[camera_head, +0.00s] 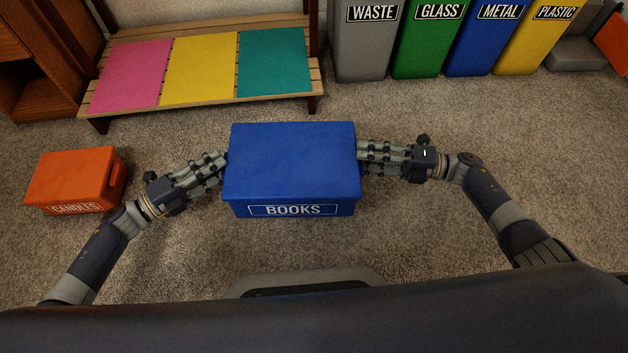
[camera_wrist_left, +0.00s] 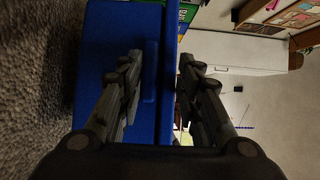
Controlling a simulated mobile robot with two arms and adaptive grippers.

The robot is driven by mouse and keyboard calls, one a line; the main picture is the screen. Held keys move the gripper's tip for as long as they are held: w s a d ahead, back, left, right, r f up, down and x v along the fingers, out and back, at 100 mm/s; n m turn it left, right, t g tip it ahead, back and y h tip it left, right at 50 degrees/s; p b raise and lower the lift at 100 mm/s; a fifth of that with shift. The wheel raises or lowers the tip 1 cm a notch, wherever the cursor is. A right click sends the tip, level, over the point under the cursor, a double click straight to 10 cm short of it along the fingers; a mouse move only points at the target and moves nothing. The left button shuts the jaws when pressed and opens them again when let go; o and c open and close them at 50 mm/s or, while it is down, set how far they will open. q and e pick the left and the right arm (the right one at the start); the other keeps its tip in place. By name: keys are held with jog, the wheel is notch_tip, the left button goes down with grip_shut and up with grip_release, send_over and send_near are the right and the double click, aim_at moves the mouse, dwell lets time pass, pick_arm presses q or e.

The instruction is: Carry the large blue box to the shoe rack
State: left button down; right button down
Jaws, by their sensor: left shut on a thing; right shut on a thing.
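The large blue box (camera_head: 290,165), labelled BOOKS, is closed and level between my two arms in the head view. My left gripper (camera_head: 222,166) is shut on its left side, and my right gripper (camera_head: 362,157) is shut on its right side. In the left wrist view the blue box (camera_wrist_left: 100,70) lies between the fingers of my left gripper (camera_wrist_left: 158,80). The fingertips on the box's right side are hidden. The wooden shoe rack (camera_head: 318,103), with pink, yellow and teal mats on it, stands beyond the box, up and to the left.
An orange box (camera_head: 70,178) labelled CANDLES sits on the carpet at the left. Grey, green, blue and yellow bins (camera_head: 360,60) stand at the back right. A wooden cabinet (camera_head: 35,60) is at the far left. Open carpet (camera_head: 440,110) lies between the box and the bins.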

pick_arm(q)
jog(key=shift+r, duration=0.25)
pick_arm(e)
jog(key=shift+r, duration=0.25)
